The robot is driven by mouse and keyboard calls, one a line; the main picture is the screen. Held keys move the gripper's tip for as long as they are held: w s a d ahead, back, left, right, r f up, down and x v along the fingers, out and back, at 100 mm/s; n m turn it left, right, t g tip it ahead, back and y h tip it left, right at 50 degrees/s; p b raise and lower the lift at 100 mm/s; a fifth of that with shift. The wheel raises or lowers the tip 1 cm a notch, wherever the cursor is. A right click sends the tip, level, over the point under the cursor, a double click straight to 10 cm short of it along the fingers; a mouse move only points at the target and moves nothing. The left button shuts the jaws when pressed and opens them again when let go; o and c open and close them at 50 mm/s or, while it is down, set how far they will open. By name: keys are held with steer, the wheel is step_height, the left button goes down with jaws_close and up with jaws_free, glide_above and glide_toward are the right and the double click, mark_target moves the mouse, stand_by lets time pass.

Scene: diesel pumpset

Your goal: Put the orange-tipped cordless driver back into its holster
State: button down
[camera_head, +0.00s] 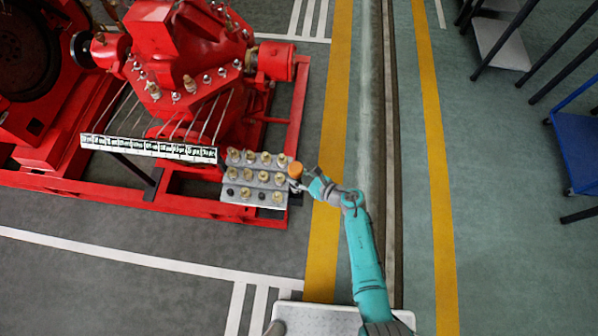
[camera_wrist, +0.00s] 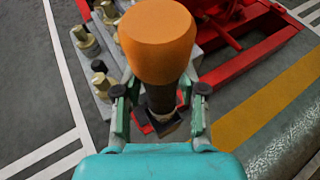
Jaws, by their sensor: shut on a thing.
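The cordless driver has a large orange tip (camera_wrist: 157,40) and a dark shaft-like body (camera_wrist: 160,98). My gripper (camera_wrist: 160,110) is shut on the dark body, with one finger on each side and the orange end towards the wrist camera. In the head view the orange tip (camera_head: 295,169) shows at the right edge of the grey stepped block, with my gripper (camera_head: 305,179) just right of it. A dark, square-edged piece (camera_wrist: 168,128) shows below the driver between the fingers. I cannot tell whether it is the holster or part of the driver.
The grey stepped block (camera_head: 255,204) carries several brass fittings and stands close left of my gripper. The red pumpset frame (camera_head: 298,110) lies behind and left. A labelled white strip (camera_head: 150,147) is further left. Open floor with a yellow stripe (camera_head: 325,230) lies to the right.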

steer(key=shift+f, duration=3.45)
steer(key=c, duration=0.7)
jaws_free()
steer(key=shift+o, duration=0.6)
steer(key=shift+s+d, duration=0.1)
steer(key=shift+d, duration=0.05)
steer(key=v, duration=1.1)
steer(key=shift+d+r, duration=0.2)
steer(key=shift+d, duration=0.1)
steer(key=shift+s, duration=0.1)
